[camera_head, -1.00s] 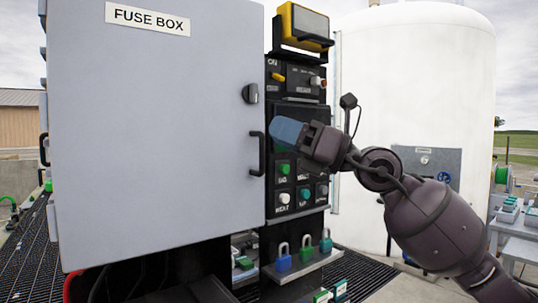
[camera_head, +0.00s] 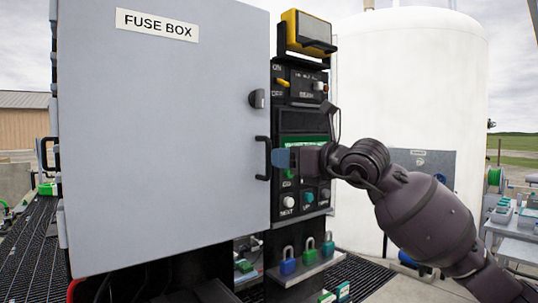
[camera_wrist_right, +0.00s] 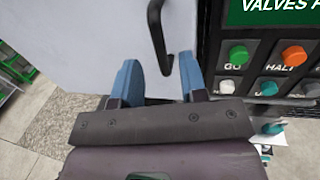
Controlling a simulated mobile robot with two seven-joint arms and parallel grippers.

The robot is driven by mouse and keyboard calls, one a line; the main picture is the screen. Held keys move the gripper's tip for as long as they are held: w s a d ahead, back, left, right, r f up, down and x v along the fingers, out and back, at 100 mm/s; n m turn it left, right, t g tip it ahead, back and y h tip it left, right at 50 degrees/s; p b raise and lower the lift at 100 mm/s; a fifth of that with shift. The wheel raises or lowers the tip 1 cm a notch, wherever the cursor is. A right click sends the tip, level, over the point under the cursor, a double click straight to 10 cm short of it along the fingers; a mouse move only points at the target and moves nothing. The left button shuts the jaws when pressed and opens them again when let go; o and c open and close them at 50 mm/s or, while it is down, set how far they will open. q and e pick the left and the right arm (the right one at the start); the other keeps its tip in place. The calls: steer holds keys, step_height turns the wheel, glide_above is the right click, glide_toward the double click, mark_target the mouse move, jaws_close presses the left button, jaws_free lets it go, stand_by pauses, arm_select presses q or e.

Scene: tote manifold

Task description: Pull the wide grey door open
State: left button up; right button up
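The wide grey door (camera_head: 160,140) of the fuse box looks closed, with a "FUSE BOX" label near its top. Its black bar handle (camera_head: 262,158) stands upright at the right edge, below a black knob (camera_head: 257,98). My right gripper (camera_head: 277,158) is just right of the handle. In the right wrist view my gripper (camera_wrist_right: 158,82) is open, with two blue fingers apart. The handle (camera_wrist_right: 160,38) shows there ahead of and partly between the fingertips, and I cannot tell whether they touch it. My left gripper is not in view.
A black control panel (camera_head: 301,140) with buttons and a yellow device (camera_head: 306,32) adjoins the door's right edge. A white tank (camera_head: 410,80) stands behind my right arm.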

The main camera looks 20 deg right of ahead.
mark_target(268, 172)
steer(key=shift+x, duration=2.7)
jaws_close()
